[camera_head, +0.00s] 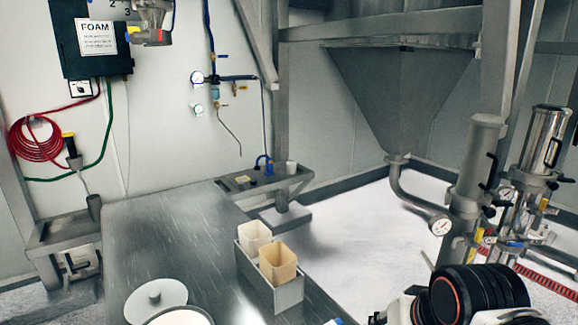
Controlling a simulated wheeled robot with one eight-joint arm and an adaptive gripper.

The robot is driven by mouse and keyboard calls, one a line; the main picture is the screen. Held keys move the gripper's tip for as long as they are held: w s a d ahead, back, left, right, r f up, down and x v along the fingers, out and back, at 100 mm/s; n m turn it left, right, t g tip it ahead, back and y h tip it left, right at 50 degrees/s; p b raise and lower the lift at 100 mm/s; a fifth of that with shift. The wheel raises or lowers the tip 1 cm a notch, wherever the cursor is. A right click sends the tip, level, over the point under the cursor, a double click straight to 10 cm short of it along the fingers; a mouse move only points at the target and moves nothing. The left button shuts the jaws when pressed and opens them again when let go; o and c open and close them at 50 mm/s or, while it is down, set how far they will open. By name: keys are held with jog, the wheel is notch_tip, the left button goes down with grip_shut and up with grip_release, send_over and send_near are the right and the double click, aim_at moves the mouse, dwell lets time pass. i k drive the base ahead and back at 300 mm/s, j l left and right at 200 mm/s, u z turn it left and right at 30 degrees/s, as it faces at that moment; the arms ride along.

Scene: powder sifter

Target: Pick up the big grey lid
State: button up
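A round, pale grey lid (156,301) with a small knob in its middle lies at the near left of the metal table (160,237). Just to its lower right is the rim of a round white container (182,317), cut off by the bottom edge. Whether the lid touches this container is hard to tell. Part of my arm shows at the bottom right, black and white, well to the right of the lid. My gripper is not in view.
The table's middle and far part are bare. A hopper (400,95) and metal cylinders (478,165) stand at the right. A small shelf (260,184) lies behind the table.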

aim_at(154, 297)
jog(key=k+j+u, duration=0.1)
jog(key=u, duration=0.3)
jog(key=j+u, duration=0.2)
jog(key=u, duration=0.15)
jog(key=k+j+u, duration=0.15)
jog(key=u, duration=0.25)
